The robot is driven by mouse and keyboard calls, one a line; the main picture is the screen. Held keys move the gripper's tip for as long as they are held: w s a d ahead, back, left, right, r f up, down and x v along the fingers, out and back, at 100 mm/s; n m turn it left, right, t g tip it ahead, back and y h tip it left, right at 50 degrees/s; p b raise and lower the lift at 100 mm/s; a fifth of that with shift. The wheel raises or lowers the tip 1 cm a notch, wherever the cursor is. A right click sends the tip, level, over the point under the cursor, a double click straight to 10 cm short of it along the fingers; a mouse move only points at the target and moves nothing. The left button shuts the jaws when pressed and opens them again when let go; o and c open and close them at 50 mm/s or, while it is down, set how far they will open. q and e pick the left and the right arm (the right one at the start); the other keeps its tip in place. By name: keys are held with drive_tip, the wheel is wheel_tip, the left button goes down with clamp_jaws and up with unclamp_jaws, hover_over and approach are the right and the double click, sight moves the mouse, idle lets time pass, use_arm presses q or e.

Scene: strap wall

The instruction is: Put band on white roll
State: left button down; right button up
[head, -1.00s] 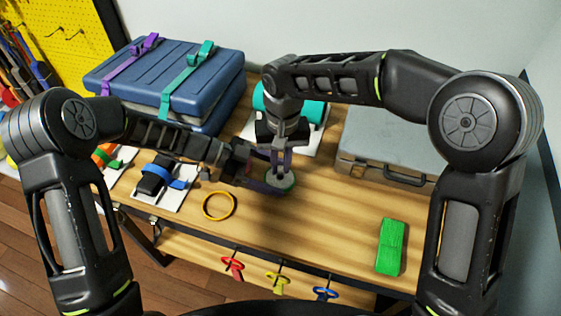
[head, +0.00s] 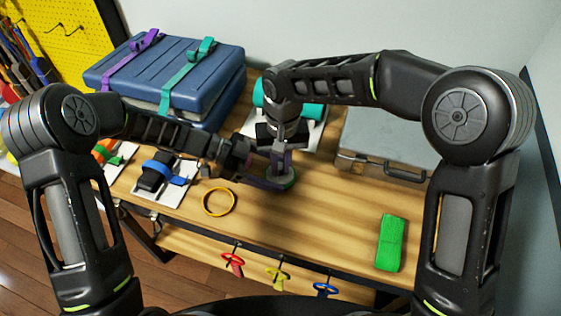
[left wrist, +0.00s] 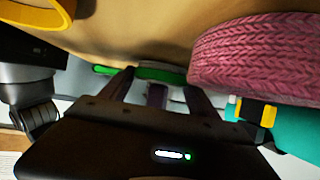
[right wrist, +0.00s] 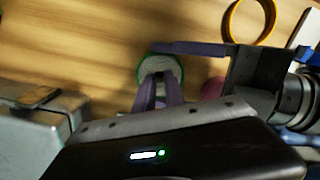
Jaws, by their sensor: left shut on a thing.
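The white roll (right wrist: 163,66) stands on the table, its pale top showing in the right wrist view. A green band (right wrist: 140,72) shows along its rim and also in the left wrist view (left wrist: 160,74). My left gripper (head: 272,178) reaches in from the side at the roll. One of its purple fingers lies along the roll's far edge in the right wrist view, and it is shut on the roll. My right gripper (right wrist: 158,92) is above, its two fingers pointing down at the roll. Whether they grip the band or roll is hidden.
A pink braided roll (left wrist: 255,52) is close beside my left gripper. A yellow ring (head: 219,202) and a green pad (head: 390,243) lie on the table. A grey case (head: 385,145) is at right, blue cases (head: 180,70) at back left. The front middle is clear.

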sight(281, 171)
use_arm(q)
drive_tip(key=shift+f, duration=0.1)
use_arm(e)
drive_tip(key=shift+w+r, duration=0.15)
drive_tip(key=shift+r, duration=1.9)
use_arm(q)
drive_tip(key=shift+c, duration=0.4)
unclamp_jaws()
